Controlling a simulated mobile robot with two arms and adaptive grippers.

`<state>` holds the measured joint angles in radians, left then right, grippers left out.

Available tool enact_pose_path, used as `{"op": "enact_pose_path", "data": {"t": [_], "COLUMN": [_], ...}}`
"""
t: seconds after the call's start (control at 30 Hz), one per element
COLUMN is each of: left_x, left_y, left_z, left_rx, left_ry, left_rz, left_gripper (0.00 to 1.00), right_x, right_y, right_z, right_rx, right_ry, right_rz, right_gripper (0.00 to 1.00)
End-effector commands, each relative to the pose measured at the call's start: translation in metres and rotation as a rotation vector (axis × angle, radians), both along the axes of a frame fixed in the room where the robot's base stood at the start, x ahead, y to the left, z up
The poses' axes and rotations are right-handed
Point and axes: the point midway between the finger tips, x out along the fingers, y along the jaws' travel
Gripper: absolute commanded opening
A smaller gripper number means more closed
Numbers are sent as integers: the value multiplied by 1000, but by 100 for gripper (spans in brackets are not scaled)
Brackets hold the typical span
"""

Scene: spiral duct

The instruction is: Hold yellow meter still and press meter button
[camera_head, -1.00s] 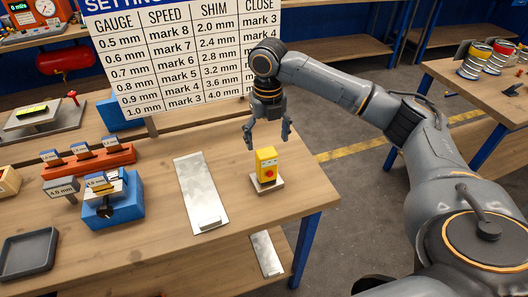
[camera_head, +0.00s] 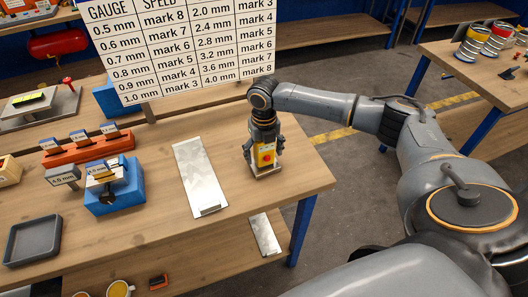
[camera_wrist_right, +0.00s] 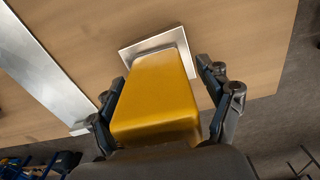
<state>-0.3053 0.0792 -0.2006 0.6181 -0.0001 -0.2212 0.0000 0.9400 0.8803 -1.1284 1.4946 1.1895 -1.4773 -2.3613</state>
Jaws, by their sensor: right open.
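The yellow meter (camera_head: 265,155) stands upright on a small light base plate (camera_head: 268,172) near the right end of the workbench. Its red button (camera_head: 266,158) faces the head camera. My right gripper (camera_head: 264,150) points down over the meter with one finger on each side. In the right wrist view the meter's yellow top (camera_wrist_right: 157,100) lies between the two open fingers (camera_wrist_right: 165,110), and slight gaps seem to show beside it. The button is hidden in that view. My left gripper is not in view.
A flat metal sheet (camera_head: 199,178) lies left of the meter. Further left are a blue fixture (camera_head: 122,195), an orange rack (camera_head: 88,152) and a grey tray (camera_head: 33,239). A settings chart (camera_head: 185,50) stands behind. The bench's right edge is close to the meter.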

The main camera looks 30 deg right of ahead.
Motion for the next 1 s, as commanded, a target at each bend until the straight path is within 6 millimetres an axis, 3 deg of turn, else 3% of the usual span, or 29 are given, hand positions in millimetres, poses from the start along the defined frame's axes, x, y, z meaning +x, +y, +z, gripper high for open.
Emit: {"op": "enact_pose_path", "data": {"t": [0.07, 0.37, 0.47, 0.67, 1.0], "left_x": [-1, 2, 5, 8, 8], "left_y": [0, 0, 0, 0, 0], "left_z": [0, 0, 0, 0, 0], "left_rx": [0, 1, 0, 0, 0], "left_ry": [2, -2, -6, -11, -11], "left_rz": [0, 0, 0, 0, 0], "left_gripper": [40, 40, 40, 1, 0], "right_x": [0, 0, 0, 0, 0], "right_y": [0, 0, 0, 0, 0], "right_z": [0, 0, 0, 0, 0], "right_rx": [0, 0, 0, 0, 0], "right_ry": [0, 0, 0, 0, 0], "right_rz": [0, 0, 0, -1, -1], "right_gripper": [77, 18, 18, 18, 17]}}
